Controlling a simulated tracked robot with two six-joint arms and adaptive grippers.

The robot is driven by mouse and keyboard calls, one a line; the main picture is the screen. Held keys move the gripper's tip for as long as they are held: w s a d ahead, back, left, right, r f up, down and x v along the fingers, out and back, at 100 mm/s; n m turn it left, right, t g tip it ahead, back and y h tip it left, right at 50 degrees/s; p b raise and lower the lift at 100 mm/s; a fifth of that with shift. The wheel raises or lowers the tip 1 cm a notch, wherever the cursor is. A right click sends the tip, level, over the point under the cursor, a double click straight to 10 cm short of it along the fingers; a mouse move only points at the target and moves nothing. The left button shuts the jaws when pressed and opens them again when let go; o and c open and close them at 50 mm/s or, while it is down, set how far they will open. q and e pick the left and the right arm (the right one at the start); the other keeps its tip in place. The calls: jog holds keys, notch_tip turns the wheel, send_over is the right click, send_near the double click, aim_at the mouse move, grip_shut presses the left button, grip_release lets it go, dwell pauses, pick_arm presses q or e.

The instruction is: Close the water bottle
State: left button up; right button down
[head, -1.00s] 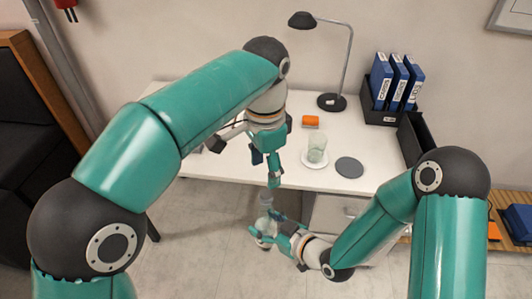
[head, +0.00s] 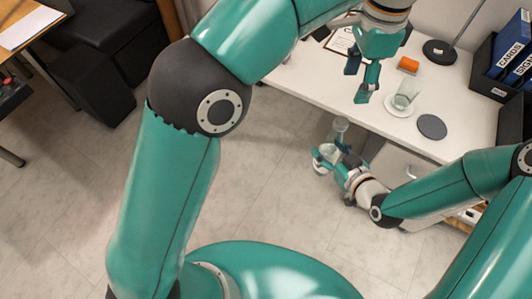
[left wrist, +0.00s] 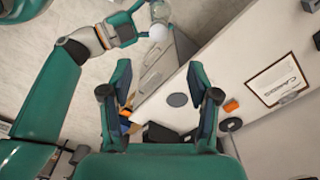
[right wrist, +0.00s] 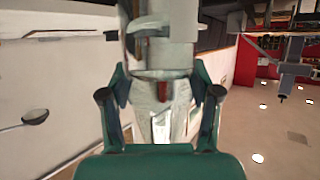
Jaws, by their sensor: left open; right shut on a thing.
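The clear water bottle (head: 326,152) is in my right gripper (head: 332,161), in front of the white table's near edge. A pale grey round top (head: 341,124) shows above its body; I cannot tell whether it is a fitted cap. In the right wrist view the clear bottle body (right wrist: 163,120) sits between the fingers. My left gripper (head: 362,92) is open and empty, apart from the bottle, above and to the right of its top.

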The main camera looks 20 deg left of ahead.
jog(key=shift+r, duration=0.1)
pick_arm(q)
jog(key=s+a+f+h, duration=0.1)
jog(key=s+a+f, duration=0.15)
jog(key=f, duration=0.65)
jog(key=s+a+f+g, duration=0.1)
jog(key=a+f, duration=0.2)
jog(key=f, duration=0.6)
jog(key=s+a+f+h, duration=0.1)
jog(key=a+f, duration=0.2)
jog(key=f, duration=0.6)
jog(key=s+a+f+n+h, duration=0.1)
jog(key=s+a+f+n, duration=0.3)
jog(key=s+f+n, duration=0.2)
jog(key=s+a+f+n+t+h, duration=0.1)
jog(key=s+a+f+n, duration=0.3)
jog(key=s+f+n, duration=0.3)
notch_tip(320, 180, down, 4)
jog(key=n, duration=0.2)
jog(key=shift+s+r+n+t, duration=0.2)
jog(key=shift+s+n+t, duration=0.05)
jog(key=shift+n+t, duration=0.05)
